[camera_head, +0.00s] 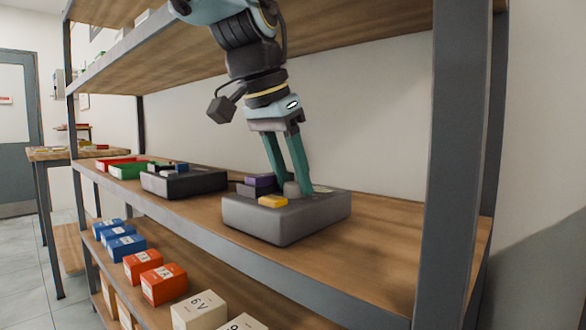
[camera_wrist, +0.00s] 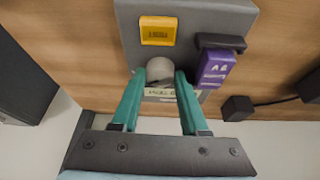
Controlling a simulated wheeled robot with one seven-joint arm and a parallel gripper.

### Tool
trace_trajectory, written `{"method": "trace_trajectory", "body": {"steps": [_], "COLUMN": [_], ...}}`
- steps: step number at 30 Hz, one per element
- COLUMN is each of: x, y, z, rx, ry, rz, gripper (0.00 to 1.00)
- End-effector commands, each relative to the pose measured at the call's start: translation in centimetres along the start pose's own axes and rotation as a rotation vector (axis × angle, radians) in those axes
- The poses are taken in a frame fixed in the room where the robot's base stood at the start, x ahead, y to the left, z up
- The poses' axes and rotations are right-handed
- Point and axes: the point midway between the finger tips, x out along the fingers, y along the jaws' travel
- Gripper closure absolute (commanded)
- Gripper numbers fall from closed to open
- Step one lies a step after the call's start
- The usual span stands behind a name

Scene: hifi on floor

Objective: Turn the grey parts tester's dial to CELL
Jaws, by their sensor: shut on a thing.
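The grey parts tester (camera_head: 285,220) stands on the middle shelf board. Its round grey dial (camera_wrist: 160,69) sits on the top face, between my fingertips. My gripper (camera_head: 298,188) reaches down from above with its two green fingers shut on the dial; the wrist view shows the fingertips (camera_wrist: 163,76) on either side of it. A yellow piece (camera_head: 272,201) with small lettering is on the tester's top; it also shows in the wrist view (camera_wrist: 158,31). A label (camera_wrist: 160,93) lies by the dial, partly hidden by the fingers. The dial's setting cannot be read.
A purple block (camera_wrist: 213,68) is at the tester's side, close to my right finger in the wrist view. A dark device (camera_head: 184,181) and red and green trays (camera_head: 128,168) stand further left. A shelf post (camera_head: 450,150) rises at right. Boxes (camera_head: 163,283) fill the lower shelf.

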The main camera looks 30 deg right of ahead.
Motion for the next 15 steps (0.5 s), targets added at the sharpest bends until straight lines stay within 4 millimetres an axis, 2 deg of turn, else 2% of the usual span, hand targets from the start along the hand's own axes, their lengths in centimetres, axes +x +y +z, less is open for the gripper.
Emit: {"method": "trace_trajectory", "body": {"steps": [6, 15], "x": [-0.06, -0.01], "y": [-0.09, -0.15], "z": [0.00, 0.03], "rx": [0.094, 0.145], "ry": [-0.002, -0.001], "rz": [0.039, 0.058], "gripper": [1.00, 1.00]}}
